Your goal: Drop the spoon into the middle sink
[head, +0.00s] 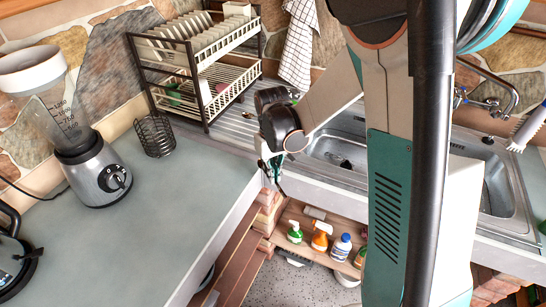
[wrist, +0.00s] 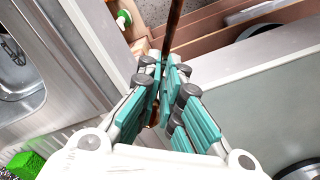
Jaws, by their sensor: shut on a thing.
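My gripper (head: 272,172) is low over the corner where the grey counter meets the sink counter, left of the sinks. In the wrist view its teal fingers (wrist: 163,72) are closed around a thin brown handle, which I take to be the spoon (wrist: 173,32). The handle points away from the fingers; the spoon's other end is mostly hidden between them. The metal sink shows a basin (head: 338,150) right of my gripper and another basin (head: 497,192) at far right. My arm hides the part between them. A basin (wrist: 14,78) also shows at left in the wrist view.
A dish rack (head: 205,62) stands behind my gripper. A blender (head: 98,178) and a wire holder (head: 155,135) stand on the left counter. Several bottles, including an orange one (head: 320,237), stand on a shelf below the sink. A faucet (head: 490,92) rises behind the right basin.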

